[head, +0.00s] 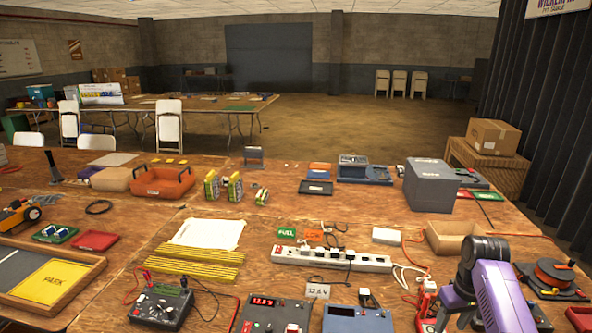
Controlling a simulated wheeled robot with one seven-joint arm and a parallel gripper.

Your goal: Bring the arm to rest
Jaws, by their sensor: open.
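Part of my arm shows at the lower right of the head view, a purple link with a black rounded joint at its top. It rises over the right part of the wooden table (205,290). My gripper is not in view, so its fingers and anything near them are hidden from me. The arm covers part of the table's right front area.
Meters and chargers crowd the front edge; an orange tool carrier (161,182) is farther left.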

